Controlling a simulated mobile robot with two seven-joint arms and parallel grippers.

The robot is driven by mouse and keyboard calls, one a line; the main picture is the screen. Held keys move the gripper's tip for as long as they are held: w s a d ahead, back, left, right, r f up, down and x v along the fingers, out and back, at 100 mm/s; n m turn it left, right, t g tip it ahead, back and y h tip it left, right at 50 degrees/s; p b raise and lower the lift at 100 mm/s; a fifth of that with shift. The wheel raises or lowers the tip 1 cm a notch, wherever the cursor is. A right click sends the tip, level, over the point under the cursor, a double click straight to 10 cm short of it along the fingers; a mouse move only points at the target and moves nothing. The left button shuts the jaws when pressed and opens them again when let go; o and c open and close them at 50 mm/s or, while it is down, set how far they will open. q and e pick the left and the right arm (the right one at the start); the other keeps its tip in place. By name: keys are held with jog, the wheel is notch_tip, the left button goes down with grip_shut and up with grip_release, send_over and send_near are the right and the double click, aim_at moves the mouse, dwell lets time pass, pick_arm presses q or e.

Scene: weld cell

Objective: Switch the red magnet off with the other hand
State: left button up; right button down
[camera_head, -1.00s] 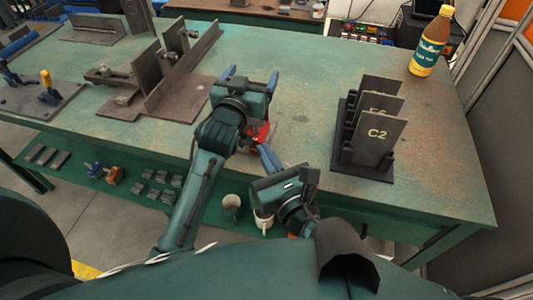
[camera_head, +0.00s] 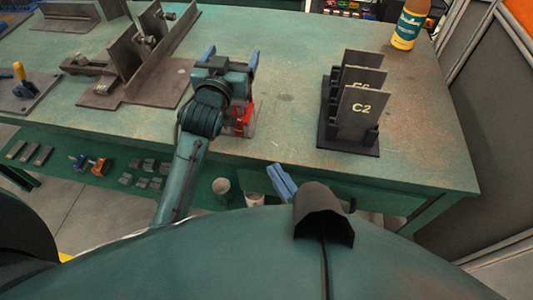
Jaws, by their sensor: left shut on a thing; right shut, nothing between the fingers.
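The red magnet (camera_head: 243,120) stands on the green table's near edge, just right of my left wrist, which partly hides it. My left gripper (camera_head: 231,57) is over the table beyond the magnet, its blue fingers apart on either side of something I cannot make out. My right gripper (camera_head: 282,182) is shut and empty in front of the table edge, below and to the right of the magnet and apart from it. Only its blue fingers show; the rest is hidden behind a dark part of mine.
A dark rack (camera_head: 347,146) with upright plates, one marked C2, stands right of the magnet. A bottle (camera_head: 408,26) is at the back right. Steel fixtures (camera_head: 150,88) stand at left. Cups (camera_head: 221,186) and small parts sit on the lower shelf. The tabletop between magnet and rack is clear.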

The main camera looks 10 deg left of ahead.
jog(key=shift+s+d, duration=0.45)
jog(key=shift+s, duration=0.1)
